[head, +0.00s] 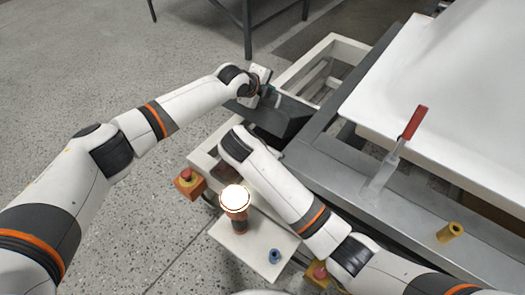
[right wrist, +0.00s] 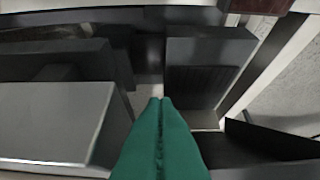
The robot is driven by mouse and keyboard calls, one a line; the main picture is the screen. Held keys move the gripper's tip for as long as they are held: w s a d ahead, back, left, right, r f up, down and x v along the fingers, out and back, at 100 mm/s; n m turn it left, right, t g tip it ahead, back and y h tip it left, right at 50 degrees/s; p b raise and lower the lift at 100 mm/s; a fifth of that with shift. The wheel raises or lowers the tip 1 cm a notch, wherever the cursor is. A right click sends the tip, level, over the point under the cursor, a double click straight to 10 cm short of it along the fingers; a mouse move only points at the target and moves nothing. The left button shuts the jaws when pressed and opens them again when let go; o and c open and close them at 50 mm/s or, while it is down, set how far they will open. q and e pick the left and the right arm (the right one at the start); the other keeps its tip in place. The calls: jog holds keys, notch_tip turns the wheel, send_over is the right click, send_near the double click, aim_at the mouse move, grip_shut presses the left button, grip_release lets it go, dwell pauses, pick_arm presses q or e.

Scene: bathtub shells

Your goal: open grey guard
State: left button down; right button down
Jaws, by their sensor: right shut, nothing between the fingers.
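A dark grey panel, which looks like the grey guard (head: 283,122), sits on the pale frame at the near left end of the machine. My left arm reaches over from the left, and its gripper (head: 272,98) is at the panel's far edge; its fingers are too small to read, and I cannot tell if they touch it. My right arm's wrist is just nearer than the panel and hides its own gripper in the head view. In the right wrist view, my right gripper (right wrist: 161,102) shows green fingers shut together and empty, pointing at a gap between dark grey blocks.
A white tub shell (head: 450,80) lies on the grey machine bed. A lit lamp (head: 236,199) and red buttons (head: 186,175) are near my right arm. Open floor lies left.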

pick_arm(q)
jog(key=shift+s+d+f, duration=0.1)
jog(key=shift+s+f, duration=0.05)
jog(key=shift+f, duration=0.05)
pick_arm(e)
jog(key=shift+w+d+r, duration=0.45)
jog(key=shift+w+d, duration=0.05)
jog(key=shift+w, duration=0.2)
jog(key=shift+w+d+r, duration=0.4)
jog(key=shift+w+d, duration=0.1)
jog(key=shift+w, duration=0.15)
pick_arm(q)
jog(key=shift+d, duration=0.1)
